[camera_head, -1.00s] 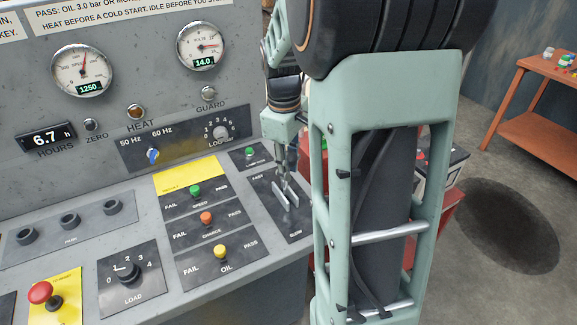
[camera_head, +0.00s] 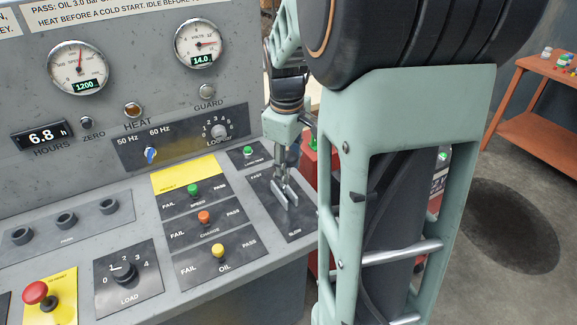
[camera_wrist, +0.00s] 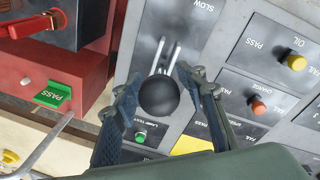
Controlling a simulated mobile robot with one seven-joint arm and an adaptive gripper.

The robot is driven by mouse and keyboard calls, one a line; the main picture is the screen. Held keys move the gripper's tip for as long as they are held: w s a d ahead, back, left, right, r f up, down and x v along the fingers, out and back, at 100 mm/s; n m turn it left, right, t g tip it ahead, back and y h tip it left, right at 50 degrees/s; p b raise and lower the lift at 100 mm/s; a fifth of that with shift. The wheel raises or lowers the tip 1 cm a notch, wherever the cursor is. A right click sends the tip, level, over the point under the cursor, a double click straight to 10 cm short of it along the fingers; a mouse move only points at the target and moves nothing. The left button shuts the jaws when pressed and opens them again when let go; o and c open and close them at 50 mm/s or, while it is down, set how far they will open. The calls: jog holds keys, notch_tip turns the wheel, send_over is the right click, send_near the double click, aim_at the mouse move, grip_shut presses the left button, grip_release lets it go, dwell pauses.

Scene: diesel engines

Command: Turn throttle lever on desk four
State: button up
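The throttle lever stands on a dark panel (camera_head: 268,224) marked FAST and SLOW, at the right end of the sloped desk. Its round black knob (camera_wrist: 158,97) shows in the wrist view, with two pale rails of the slot (camera_head: 284,196) beyond it. My gripper (camera_head: 283,180) is over this panel in the head view. In the wrist view my gripper (camera_wrist: 159,82) has its fingers parted, one on each side of the knob. Gaps show beside the knob; any light contact cannot be told. The knob is hard to make out in the head view.
The speed dial (camera_head: 79,68) reads 1200. A green LAMP TEST button (camera_head: 248,150) sits behind the lever panel. SPEED, CHARGE and OIL switches (camera_head: 204,217) lie to its left. A red unit (camera_wrist: 45,80) stands close beside the desk. An orange bench (camera_head: 535,105) is farther right.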

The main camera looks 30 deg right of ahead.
jog(key=shift+o, duration=0.3)
jog(key=r, duration=0.4)
jog(key=s+r, duration=0.1)
jog(key=r, duration=0.3)
jog(key=a+r, duration=0.1)
jog(key=r, duration=0.3)
jog(key=shift+s, duration=0.15)
